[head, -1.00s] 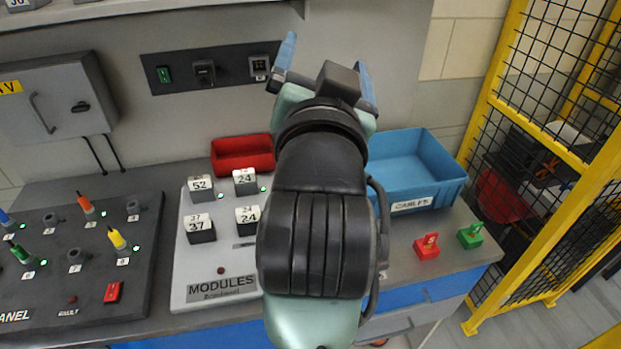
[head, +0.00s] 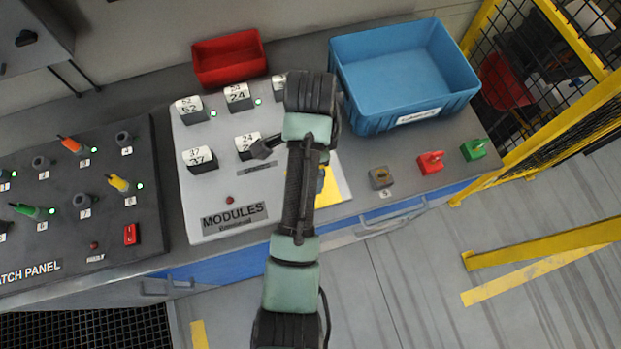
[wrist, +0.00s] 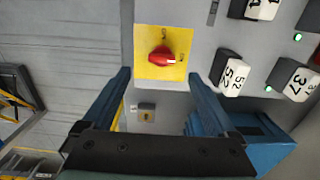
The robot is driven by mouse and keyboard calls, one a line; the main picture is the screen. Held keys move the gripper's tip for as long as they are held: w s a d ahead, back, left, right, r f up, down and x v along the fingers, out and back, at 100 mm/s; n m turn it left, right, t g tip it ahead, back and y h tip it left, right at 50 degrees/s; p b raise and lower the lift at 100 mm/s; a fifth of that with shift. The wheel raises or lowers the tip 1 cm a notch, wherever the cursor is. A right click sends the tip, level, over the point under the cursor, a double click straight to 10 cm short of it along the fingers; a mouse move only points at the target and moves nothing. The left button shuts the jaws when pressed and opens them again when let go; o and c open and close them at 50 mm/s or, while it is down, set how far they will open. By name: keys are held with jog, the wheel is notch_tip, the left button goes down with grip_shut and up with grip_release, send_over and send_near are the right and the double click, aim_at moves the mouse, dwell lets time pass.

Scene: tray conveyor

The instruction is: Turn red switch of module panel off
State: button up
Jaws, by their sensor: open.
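The red rotary switch (wrist: 160,57) sits on a square yellow plate (wrist: 143,71) in the wrist view. Its handle lies roughly sideways, with a pale mark at its right end. The small marks on the plate are too small to read surely. My gripper (wrist: 160,76) is open and empty, its blue fingers apart, one to each side below the switch in the picture. I see no contact with it. In the head view my arm hides the switch; part of the yellow plate (head: 331,190) shows on the module panel (head: 215,172) beside my arm.
White-topped module blocks (head: 200,159) stand left of my arm on the panel. A blue bin (head: 360,121) and a red bin (head: 205,80) stand behind. A dark patch panel (head: 150,180) with plugs and a red rocker (head: 131,234) is at the left. A yellow fence (head: 570,145) borders the right.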

notch_tip(320, 180, down, 8)
jog(key=shift+w+a+f+p, duration=0.1)
jog(key=shift+p, duration=0.3)
jog(key=c, duration=1.4)
jog(key=shift+o, duration=0.2)
